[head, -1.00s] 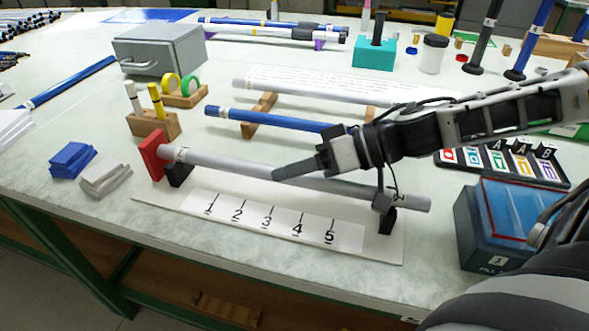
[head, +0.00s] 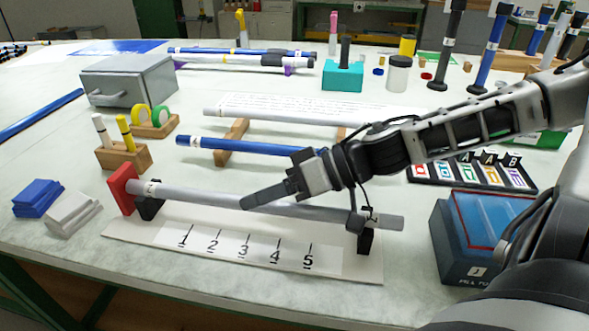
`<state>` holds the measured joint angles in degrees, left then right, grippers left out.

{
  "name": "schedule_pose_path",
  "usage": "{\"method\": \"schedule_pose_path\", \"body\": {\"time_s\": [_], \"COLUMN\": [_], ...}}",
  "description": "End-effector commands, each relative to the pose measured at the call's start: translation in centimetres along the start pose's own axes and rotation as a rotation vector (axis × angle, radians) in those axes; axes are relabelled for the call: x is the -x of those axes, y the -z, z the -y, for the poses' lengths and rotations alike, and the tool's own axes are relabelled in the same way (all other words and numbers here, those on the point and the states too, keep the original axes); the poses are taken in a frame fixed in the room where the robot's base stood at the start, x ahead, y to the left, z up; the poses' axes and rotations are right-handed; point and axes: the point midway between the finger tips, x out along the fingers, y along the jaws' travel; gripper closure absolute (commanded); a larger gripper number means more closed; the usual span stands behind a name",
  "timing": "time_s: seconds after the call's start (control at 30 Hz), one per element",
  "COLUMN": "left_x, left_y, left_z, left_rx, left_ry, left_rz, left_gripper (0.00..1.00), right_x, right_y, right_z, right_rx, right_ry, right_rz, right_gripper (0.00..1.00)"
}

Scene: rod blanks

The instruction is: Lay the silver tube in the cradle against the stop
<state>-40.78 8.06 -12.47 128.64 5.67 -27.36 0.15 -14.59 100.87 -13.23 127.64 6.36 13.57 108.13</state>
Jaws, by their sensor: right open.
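The silver tube (head: 205,196) lies along the cradle, a white board (head: 130,235) with black supports (head: 150,208) and a strip marked 1 to 5. Whether either finger touches the tube is unclear. My left gripper is out of view.
Behind the cradle, a blue tube (head: 245,146) and a pale tube (head: 290,115) lie on wooden rests. Left are blue (head: 37,198) and white blocks (head: 72,212) and a wooden marker holder (head: 122,156). Right is a dark blue bin (head: 462,245).

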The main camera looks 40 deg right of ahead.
Motion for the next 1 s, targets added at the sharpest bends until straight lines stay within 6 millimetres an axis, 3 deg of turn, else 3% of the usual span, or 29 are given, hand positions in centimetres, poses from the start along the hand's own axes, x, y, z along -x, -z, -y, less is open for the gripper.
{"method": "schedule_pose_path", "body": {"time_s": [0.17, 0.23, 0.57, 0.77, 1.0], "left_x": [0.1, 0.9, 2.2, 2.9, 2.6], "left_y": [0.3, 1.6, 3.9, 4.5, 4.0], "left_z": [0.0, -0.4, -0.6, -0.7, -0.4], "left_rx": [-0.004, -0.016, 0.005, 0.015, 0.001], "left_ry": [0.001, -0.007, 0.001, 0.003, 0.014], "left_rz": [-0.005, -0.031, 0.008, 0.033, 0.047], "left_gripper": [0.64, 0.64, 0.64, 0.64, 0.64], "right_x": [0.0, 0.0, 3.1, 5.7, 11.5], "right_y": [0.0, 0.0, 0.7, 0.6, 0.2], "right_z": [0.0, 0.0, 0.5, 0.3, -0.1], "right_rx": [0.0, 0.0, 0.0, 0.002, 0.003], "right_ry": [0.0, 0.0, 0.001, -0.003, -0.009], "right_rz": [0.0, 0.0, -0.004, -0.003, -0.001], "right_gripper": [0.51, 0.51, 0.51, 0.51, 0.51]}}
